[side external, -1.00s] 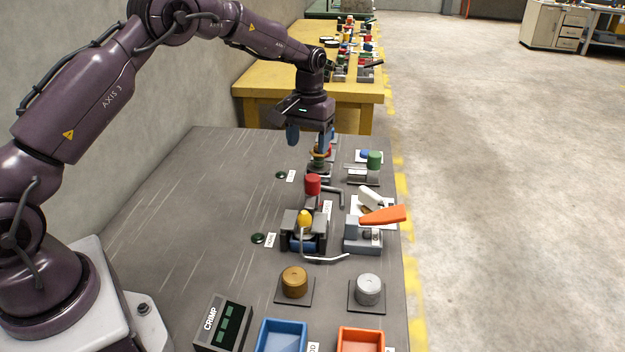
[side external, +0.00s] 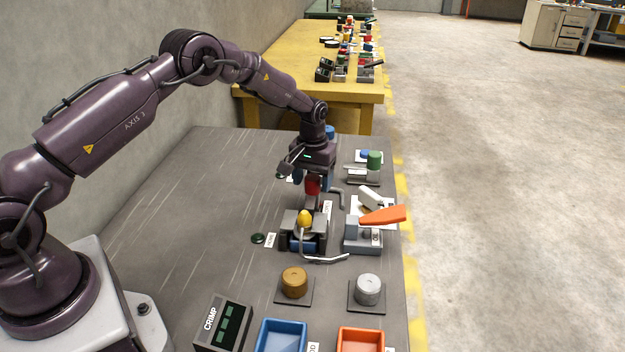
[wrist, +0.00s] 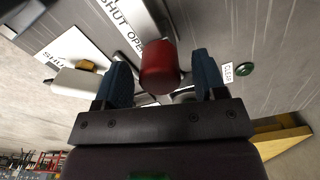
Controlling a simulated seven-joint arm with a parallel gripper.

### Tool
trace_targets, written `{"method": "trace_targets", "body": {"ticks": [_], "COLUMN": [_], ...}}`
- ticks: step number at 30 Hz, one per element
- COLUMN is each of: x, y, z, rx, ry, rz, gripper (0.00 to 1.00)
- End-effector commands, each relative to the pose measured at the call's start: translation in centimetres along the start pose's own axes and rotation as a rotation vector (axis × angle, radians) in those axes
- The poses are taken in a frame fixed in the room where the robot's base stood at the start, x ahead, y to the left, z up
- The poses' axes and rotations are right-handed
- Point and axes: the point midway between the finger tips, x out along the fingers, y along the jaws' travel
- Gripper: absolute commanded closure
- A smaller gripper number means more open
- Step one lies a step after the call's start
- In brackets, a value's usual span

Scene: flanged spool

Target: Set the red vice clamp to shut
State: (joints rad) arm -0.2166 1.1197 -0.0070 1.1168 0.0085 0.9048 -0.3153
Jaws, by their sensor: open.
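The red vice clamp shows mainly as a red cylindrical knob (side external: 312,186), just behind the clamp with the yellow knob (side external: 305,217). My gripper (side external: 312,180) points down at the red knob, one blue finger on each side. In the wrist view the red knob (wrist: 160,68) stands between the two spread fingers (wrist: 161,80), with a visible gap on each side. My gripper is open and holds nothing. A label reading "SHUT" and "OPEN" (wrist: 124,24) lies beside the red knob. The clamp's lower body is mostly hidden, so its setting cannot be told.
A toggle clamp with an orange handle (side external: 384,215) stands to the right, and a green-knobbed fixture (side external: 374,160) is farther back. Blue (side external: 282,337) and orange (side external: 361,341) trays are in front. The table's left side is clear.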

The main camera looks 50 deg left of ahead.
Motion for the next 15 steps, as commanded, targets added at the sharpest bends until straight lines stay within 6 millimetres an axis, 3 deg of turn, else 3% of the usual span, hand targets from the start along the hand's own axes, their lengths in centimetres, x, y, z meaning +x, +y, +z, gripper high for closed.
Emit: {"method": "trace_targets", "body": {"ticks": [9, 11, 15], "x": [0.34, 0.33, 0.31], "y": [0.0, 0.0, 0.0], "z": [0.0, 0.0, 0.0], "rx": [0.0, 0.0, 0.0], "ry": [0.0, 0.0, 0.0], "rz": [0.0, 0.0, 0.0], "gripper": [0.35, 0.47, 0.79]}}
